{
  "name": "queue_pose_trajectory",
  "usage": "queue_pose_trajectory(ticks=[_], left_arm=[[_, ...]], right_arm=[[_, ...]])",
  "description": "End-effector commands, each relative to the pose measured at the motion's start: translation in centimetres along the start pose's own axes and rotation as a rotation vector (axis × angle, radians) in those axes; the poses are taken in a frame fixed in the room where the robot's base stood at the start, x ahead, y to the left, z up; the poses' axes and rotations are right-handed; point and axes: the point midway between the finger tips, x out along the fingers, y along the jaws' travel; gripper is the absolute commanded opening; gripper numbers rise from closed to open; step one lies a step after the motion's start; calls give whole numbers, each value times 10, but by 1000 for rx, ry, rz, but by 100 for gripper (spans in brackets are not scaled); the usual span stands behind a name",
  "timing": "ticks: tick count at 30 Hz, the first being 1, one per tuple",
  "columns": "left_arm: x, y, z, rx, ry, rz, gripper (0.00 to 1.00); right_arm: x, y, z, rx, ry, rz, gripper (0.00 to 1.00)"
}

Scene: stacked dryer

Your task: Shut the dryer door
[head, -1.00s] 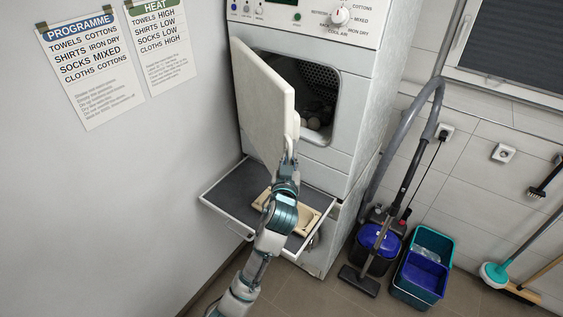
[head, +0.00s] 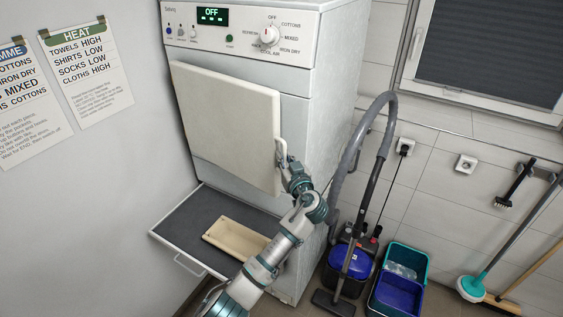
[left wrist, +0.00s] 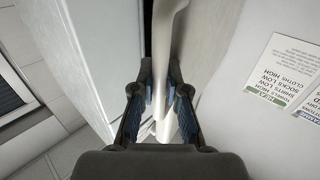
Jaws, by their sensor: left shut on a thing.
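The dryer (head: 335,70) is a white machine with a control panel on top that reads OFF. Its cream door (head: 225,125) now covers the opening, though it stands slightly out from the front at an angle. My left gripper (head: 280,155) is at the door's right edge, shut on it. In the left wrist view the two fingers of my left gripper (left wrist: 161,100) lie on either side of the door's edge part (left wrist: 165,45), with the dryer body to the left. The drum opening is hidden behind the door. My right gripper is not in view.
A pulled-out shelf (head: 185,225) holds a wooden tray (head: 236,240) below the door. A vacuum cleaner (head: 350,265) and a teal and blue bucket (head: 400,280) stand right of the dryer. Brushes hang at the far right. Wall posters (head: 85,70) are at left.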

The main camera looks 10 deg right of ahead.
Motion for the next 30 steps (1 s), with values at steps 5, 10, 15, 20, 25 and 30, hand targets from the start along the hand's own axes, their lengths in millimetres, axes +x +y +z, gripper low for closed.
queue_pose_trajectory(ticks=[5, 10, 15, 20, 25, 30], left_arm=[[1, 5, -1, 2, 1, -12, 0], [2, 6, 0, 1, 0, -16, 0], [2, 6, 0, 2, -1, -17, 0], [2, 7, 1, 3, -1, -17, 28], [3, 7, 1, 3, -2, -18, 39], [4, 6, 2, 2, -3, -19, 39]], right_arm=[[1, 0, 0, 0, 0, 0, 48], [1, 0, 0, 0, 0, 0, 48], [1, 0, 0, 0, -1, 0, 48], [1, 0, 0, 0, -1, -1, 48], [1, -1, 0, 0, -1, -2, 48], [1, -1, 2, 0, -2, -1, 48]])
